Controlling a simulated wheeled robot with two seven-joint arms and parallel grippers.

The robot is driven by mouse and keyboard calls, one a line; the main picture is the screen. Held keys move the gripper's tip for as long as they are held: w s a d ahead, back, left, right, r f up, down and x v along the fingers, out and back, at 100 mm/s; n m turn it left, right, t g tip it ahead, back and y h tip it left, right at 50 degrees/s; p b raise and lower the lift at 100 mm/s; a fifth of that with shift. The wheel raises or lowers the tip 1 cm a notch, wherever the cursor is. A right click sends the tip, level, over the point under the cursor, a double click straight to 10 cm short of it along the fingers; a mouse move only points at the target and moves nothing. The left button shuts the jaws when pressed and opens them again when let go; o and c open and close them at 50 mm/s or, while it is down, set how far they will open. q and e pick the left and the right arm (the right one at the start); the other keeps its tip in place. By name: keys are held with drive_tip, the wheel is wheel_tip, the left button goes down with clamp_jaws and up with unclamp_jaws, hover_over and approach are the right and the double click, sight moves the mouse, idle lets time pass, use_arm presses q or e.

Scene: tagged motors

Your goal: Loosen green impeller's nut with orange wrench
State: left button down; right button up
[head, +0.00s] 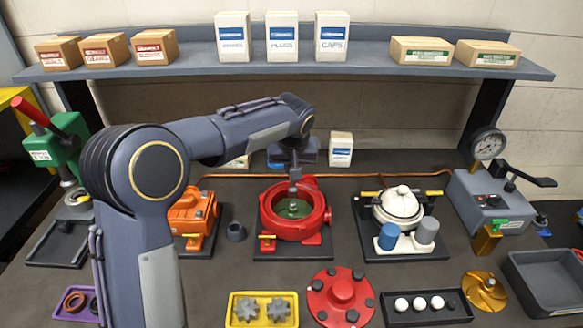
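A red round housing (318,218) sits on a dark base plate at mid-bench. Inside its open top is a dark green disc (301,211), which looks like the green impeller. My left arm comes in from the lower left and bends over to it. My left gripper (294,168) points down above the housing. A narrow grey upright piece (294,190) runs from below it to the middle of the green disc. I cannot tell whether this is fingers, a tool or a shaft. The nut is not distinct. I cannot make out an orange wrench. My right gripper is out of view.
An orange motor (190,216) is left of the housing, and a white domed unit (398,206) is right. In front are a yellow tray (234,319) of gears, a red flange (341,297) and a dark tray (453,306). A boxed shelf (370,66) spans the back.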

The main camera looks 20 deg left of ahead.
use_arm(q)
drive_tip(key=m+h+p, duration=0.1)
drive_tip(key=m, duration=0.2)
drive_tip(key=m+h+p, duration=0.1)
drive_tip(key=m, duration=0.2)
drive_tip(key=shift+d+f+h, duration=0.1)
drive_tip(key=shift+h, duration=0.2)
drive_tip(key=m+h+p, duration=0.1)
drive_tip(key=m+p, duration=0.1)
drive_tip(key=m, duration=0.1)
drive_tip(key=shift+d+f, duration=0.1)
drive_tip(key=m, duration=0.1)
drive_tip(key=m+g+h+p, duration=0.1)
drive_tip(key=m, duration=0.1)
drive_tip(key=m+p, duration=0.1)
drive_tip(key=shift+s+d+f+g, duration=0.1)
drive_tip(key=shift+f+g, duration=0.15)
drive_tip(key=shift+g, duration=0.05)
drive_tip(key=m, duration=0.2)
drive_tip(key=shift+d+f+m+g+h, duration=0.1)
drive_tip(key=shift+f+m+g+h, duration=0.25)
drive_tip(key=shift+m+g+h, duration=0.05)
drive_tip(key=shift+s+f+m+g, duration=0.1)
drive_tip(key=shift+m+g, duration=0.3)
drive_tip(key=shift+m, duration=0.5)
